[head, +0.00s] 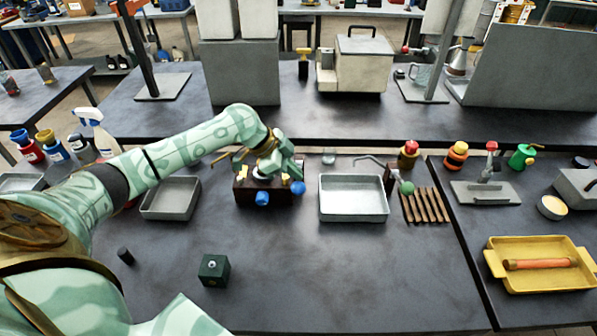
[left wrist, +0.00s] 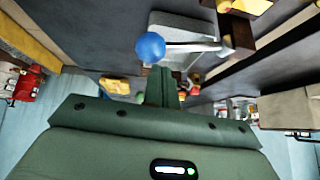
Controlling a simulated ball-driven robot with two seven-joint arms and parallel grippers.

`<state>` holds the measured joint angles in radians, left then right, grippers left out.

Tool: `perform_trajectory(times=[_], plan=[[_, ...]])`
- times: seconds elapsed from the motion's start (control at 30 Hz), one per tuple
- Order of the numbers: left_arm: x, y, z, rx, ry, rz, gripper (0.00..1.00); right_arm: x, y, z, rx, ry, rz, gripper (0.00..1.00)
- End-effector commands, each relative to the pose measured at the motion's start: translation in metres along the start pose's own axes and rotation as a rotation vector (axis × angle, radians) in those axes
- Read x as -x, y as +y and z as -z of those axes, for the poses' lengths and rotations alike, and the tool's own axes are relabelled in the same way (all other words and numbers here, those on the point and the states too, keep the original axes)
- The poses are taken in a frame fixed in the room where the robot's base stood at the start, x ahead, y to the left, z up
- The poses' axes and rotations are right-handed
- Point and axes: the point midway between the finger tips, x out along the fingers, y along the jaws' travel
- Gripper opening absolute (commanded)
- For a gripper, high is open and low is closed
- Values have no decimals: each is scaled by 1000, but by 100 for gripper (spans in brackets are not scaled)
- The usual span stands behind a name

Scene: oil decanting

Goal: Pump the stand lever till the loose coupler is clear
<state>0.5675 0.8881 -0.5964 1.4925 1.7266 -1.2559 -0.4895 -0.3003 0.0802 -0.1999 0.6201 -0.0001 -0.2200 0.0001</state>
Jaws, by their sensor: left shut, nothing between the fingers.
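A dark brown stand (head: 249,192) with brass-coloured parts and blue knobs stands near the middle of the bench. One blue ball knob (head: 298,187) sits at its right side. The left wrist view shows a blue ball (left wrist: 150,46) on the end of a metal lever rod (left wrist: 195,47) that runs to a brown block (left wrist: 238,36). My left gripper (head: 290,166) is over the top of the stand. Its fingers (left wrist: 163,86) are shut and empty, close to the blue ball; I cannot tell whether they touch. The loose coupler cannot be made out; my gripper hides part of the stand. My right gripper is out of view.
A grey tray (head: 170,214) is left of the stand and a pale tray (head: 353,217) right of it. Beyond are a green ball (head: 407,187) and wooden slats (head: 425,219). A dark green block (head: 213,284) and a black cylinder (head: 125,256) sit in front.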

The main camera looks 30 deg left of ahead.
Motion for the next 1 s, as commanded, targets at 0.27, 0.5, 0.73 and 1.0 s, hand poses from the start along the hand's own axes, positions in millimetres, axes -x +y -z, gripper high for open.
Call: perform_trajectory(times=[0.27,0.5,0.73,1.0], plan=[[-3,2,-2,0,-1,-2,0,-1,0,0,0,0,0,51],[-5,4,-4,0,-1,-2,0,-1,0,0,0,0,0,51],[-7,5,-5,0,-1,-2,0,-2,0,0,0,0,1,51],[-10,7,-7,-1,-2,-2,0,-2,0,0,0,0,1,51]])
